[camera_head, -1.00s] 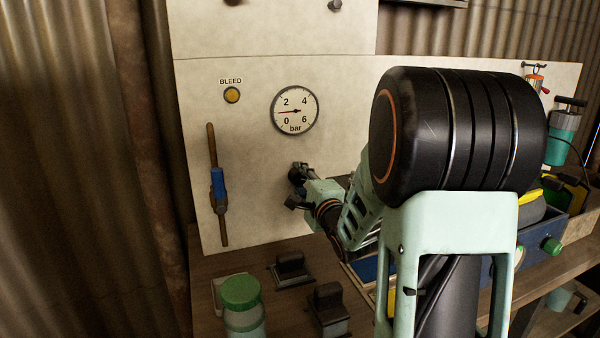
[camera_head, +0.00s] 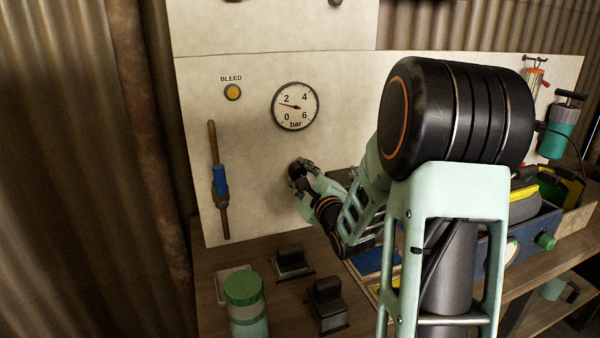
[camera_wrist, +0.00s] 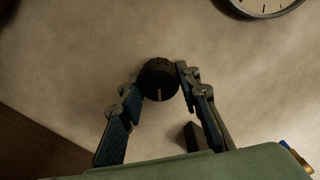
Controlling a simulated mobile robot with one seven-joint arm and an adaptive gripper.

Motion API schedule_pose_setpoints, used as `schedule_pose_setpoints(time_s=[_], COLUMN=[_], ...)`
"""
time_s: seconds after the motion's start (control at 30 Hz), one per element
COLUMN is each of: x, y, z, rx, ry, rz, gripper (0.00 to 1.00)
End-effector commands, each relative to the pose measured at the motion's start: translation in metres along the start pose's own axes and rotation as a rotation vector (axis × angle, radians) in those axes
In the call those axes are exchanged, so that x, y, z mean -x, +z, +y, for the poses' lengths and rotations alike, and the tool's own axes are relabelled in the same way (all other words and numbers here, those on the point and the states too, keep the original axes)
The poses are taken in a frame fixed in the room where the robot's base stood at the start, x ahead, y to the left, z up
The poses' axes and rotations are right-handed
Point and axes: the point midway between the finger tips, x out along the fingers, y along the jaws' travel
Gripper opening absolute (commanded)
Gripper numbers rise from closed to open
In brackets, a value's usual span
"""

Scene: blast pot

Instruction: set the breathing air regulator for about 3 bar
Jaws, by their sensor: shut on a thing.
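The round pressure gauge (camera_head: 295,106), marked 0, 2, 4, 6 and bar, is on the pale panel. Its needle points left and slightly up, between 0 and 2, a little above 1. The black regulator knob (camera_head: 296,172) is on the panel below it. My gripper (camera_head: 301,173) is at the panel, shut on the knob. In the wrist view the knob (camera_wrist: 159,80) sits between the fingertips of my gripper (camera_wrist: 157,82), its pale index line pointing down in the picture. Part of the gauge shows at that view's top right corner.
A yellow BLEED button (camera_head: 233,92) and a blue-handled lever (camera_head: 220,182) are left of the gauge. A green-lidded jar (camera_head: 245,300) and two dark blocks (camera_head: 292,262) stand on the bench below. A blue toolbox (camera_head: 535,235) is at right.

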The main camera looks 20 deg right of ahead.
Motion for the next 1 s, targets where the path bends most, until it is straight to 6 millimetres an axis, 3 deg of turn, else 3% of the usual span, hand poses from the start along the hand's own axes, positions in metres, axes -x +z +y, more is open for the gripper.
schedule_pose_setpoints(time_s=[0.27, 0.3, 0.43, 0.77, 1.0], x=[-0.001, -0.001, -0.001, 0.002, 0.032], y=[0.002, 0.002, 0.001, 0.0, 0.0], z=[-0.003, -0.003, -0.002, -0.001, -0.002], rx=[0.001, 0.001, 0.002, 0.001, 0.002], ry=[-0.007, -0.007, -0.005, -0.002, -0.003], rz=[-0.004, -0.004, -0.003, -0.001, 0.001], gripper=[0.06, 0.33, 0.47, 0.48, 0.48])
